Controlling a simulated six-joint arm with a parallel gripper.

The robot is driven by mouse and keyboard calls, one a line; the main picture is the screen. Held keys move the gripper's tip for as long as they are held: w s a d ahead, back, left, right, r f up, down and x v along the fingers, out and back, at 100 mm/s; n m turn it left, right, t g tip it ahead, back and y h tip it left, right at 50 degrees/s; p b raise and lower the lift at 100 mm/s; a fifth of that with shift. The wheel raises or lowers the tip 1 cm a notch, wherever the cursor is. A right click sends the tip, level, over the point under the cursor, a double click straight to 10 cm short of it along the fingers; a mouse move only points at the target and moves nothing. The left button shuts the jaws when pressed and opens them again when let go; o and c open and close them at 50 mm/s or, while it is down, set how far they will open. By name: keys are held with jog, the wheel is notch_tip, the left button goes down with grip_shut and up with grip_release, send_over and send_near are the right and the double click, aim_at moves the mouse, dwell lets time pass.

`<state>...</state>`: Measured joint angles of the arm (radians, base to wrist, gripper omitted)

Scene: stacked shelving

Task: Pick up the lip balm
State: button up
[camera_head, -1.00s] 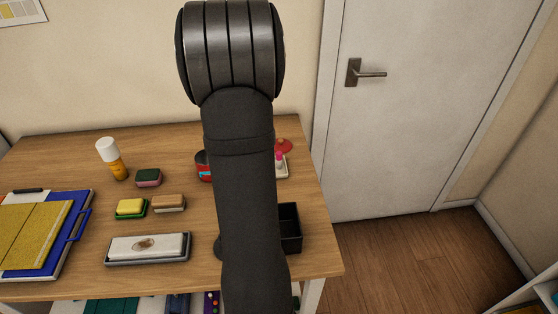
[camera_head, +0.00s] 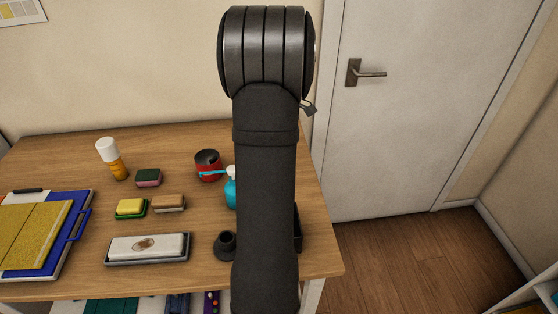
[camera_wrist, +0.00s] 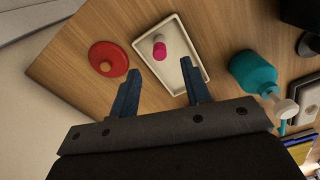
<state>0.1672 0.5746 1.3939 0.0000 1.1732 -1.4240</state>
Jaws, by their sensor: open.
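The lip balm (camera_wrist: 159,47), a small cylinder with a bright pink end and a pale end, is in a shallow cream tray (camera_wrist: 171,80) in the wrist view. My gripper (camera_wrist: 163,83) is open and empty, its two blue-grey fingers spread. The fingertips appear below the lip balm in the picture, one near each side of the tray. I cannot tell how far above the tray they are. In the head view my arm hides the lip balm and the tray.
A red round lid (camera_wrist: 108,59) lies left of the tray. A teal pump bottle (camera_wrist: 254,72) stands to its right. A red can (camera_head: 208,167), a dark round holder (camera_head: 226,246) and a whetstone (camera_head: 147,248) are on the table. The tabletop's right edge is close to the arm.

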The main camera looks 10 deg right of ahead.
notch_tip(320, 180, down, 9)
jog(key=shift+w+f, duration=0.1)
dwell(0.4)
jog(key=shift+c, duration=0.2)
grip_shut()
